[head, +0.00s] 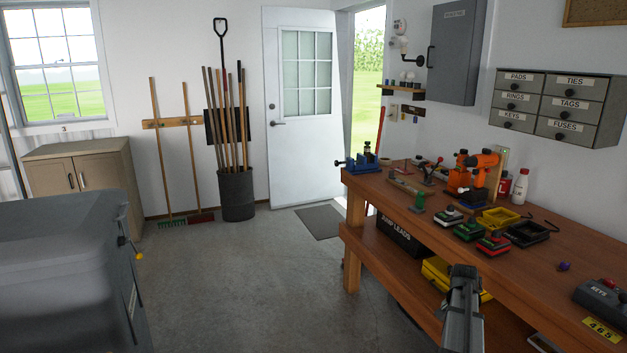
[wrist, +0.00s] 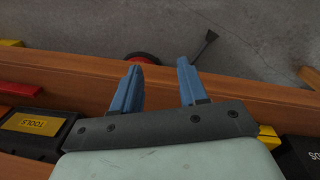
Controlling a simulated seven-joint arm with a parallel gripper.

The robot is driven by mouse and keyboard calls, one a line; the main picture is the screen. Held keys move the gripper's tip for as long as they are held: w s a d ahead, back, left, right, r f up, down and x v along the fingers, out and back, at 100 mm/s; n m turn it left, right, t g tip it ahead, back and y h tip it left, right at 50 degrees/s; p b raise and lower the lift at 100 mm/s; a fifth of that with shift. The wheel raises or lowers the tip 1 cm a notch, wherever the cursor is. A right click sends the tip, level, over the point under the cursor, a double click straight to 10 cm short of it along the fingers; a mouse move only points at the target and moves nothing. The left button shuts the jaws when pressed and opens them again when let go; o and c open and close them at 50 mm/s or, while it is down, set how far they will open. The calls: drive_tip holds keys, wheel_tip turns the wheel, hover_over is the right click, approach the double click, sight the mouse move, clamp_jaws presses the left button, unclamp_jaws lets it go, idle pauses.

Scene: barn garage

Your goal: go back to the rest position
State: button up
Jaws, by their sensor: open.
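My gripper shows in the wrist view (wrist: 160,85) with its two blue fingers apart and nothing between them. It points down over the front edge of the wooden workbench (wrist: 230,92), with grey floor beyond. In the head view my arm (head: 463,305) rises at the lower right, in front of the workbench (head: 540,290); the fingers cannot be made out there.
Several battery packs, a yellow tray (head: 498,217), a black tray (head: 528,233) and an orange drill (head: 483,160) crowd the benchtop. A black bin (head: 400,238) and a yellow bin (head: 437,271) sit on the lower shelf. The floor (head: 265,280) left of the bench is clear.

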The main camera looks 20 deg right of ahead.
drive_tip(key=s+a+f+n+g+y, duration=0.1)
drive_tip(key=a+f+n, duration=0.3)
drive_tip(key=a+f, duration=0.95)
drive_tip(key=s+a+f+n+g, duration=0.1)
drive_tip(key=a+f+n, duration=0.2)
drive_tip(key=a+f, duration=1.05)
drive_tip(key=s+a+f+n+g, duration=0.2)
drive_tip(key=s+a+f+n, duration=0.1)
drive_tip(key=s+a, duration=0.8)
drive_tip(key=s+a+f+n+g, duration=0.1)
drive_tip(key=s+a+f+n, duration=0.3)
drive_tip(key=s+a, duration=0.7)
drive_tip(key=shift+s+a+f+n+g+h, duration=0.3)
drive_tip(key=shift+s+a+f+g+h, duration=0.15)
drive_tip(key=shift+a, duration=0.35)
